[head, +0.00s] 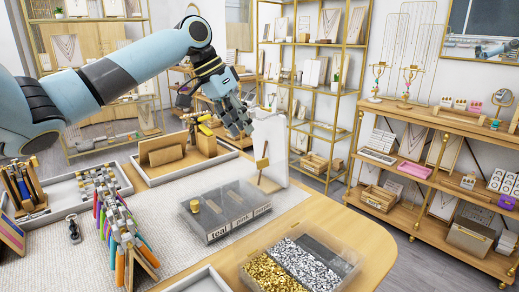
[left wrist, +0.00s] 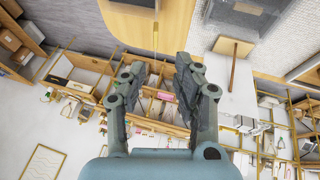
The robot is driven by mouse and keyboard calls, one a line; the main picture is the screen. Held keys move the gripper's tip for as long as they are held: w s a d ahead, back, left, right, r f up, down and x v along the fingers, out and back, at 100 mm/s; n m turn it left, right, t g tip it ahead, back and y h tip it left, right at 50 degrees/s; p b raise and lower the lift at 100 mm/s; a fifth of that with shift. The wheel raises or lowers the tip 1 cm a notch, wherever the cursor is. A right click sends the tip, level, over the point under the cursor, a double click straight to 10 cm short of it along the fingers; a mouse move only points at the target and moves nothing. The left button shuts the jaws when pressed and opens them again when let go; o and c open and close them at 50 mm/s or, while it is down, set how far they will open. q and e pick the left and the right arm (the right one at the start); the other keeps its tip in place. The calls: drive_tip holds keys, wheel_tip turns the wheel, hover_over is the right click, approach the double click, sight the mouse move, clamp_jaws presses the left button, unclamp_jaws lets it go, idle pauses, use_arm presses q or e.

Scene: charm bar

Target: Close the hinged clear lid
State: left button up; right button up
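A clear box (head: 225,208) with dark compartments stands on the pale mat. Its front labels include "teal" and "pink", and a gold knob (head: 195,206) sits at its left. Another clear box (head: 345,268) holds gold and silver pieces near the table's front edge. I cannot tell for sure which box has the hinged lid, or how a lid stands. My left gripper (head: 238,118) hangs in the air near a whitish upright panel (head: 272,140), beyond the boxes and apart from both. In the left wrist view its fingers (left wrist: 160,65) are apart and empty. My right gripper is out of view.
A tray with brown holders (head: 170,153) lies behind the mat. A wooden stand (head: 263,163) is by the panel. Shelves (head: 440,130) stand beyond the table.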

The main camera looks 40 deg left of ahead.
use_arm(q)
drive_tip(key=x, duration=0.3)
drive_tip(key=p+x, duration=0.1)
drive_tip(key=x, duration=0.5)
drive_tip(key=shift+d+f, duration=0.1)
drive_tip(key=shift+d, duration=0.3)
drive_tip(key=shift+d+f, duration=0.1)
drive_tip(key=shift+f, duration=0.15)
clamp_jaws()
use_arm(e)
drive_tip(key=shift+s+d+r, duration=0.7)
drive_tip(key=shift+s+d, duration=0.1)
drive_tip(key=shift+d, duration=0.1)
